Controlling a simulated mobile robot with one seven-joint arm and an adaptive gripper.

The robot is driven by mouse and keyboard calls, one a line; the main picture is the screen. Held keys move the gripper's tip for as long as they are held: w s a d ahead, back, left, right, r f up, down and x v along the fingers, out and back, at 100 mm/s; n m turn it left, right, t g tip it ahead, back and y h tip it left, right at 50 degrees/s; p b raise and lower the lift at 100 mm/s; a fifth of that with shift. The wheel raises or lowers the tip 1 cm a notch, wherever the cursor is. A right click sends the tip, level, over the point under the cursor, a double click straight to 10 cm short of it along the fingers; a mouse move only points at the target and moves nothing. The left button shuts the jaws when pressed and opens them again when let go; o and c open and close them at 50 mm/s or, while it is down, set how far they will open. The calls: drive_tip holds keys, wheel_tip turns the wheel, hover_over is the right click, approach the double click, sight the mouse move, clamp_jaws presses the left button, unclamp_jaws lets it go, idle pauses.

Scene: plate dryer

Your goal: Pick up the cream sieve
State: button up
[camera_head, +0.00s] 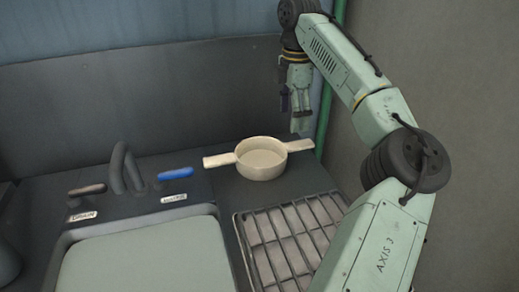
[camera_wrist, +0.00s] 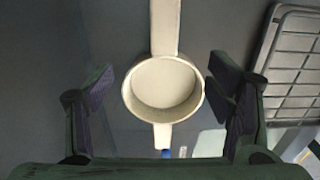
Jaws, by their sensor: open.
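The cream sieve (camera_head: 262,165) is a round, shallow pan with two flat handles on opposite sides. In the wrist view the fingers of my gripper (camera_wrist: 160,88) are spread on either side and hold nothing.
A wire drying rack (camera_head: 288,238) is in front of the sieve. The sink (camera_head: 140,262) with a dark faucet (camera_head: 125,170) and a blue handle (camera_head: 175,173) is at left. A dark back wall (camera_head: 150,98) and a green pipe (camera_head: 323,125) stand behind.

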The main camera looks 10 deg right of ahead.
sight(290, 146)
drive_tip(key=f, duration=0.3)
drive_tip(key=f+p, duration=0.1)
drive_tip(key=f, duration=0.6)
drive_tip(key=shift+s+p, duration=0.3)
drive_tip(key=shift+c, duration=0.5)
drive_tip(key=shift+r, duration=0.1)
clamp_jaws()
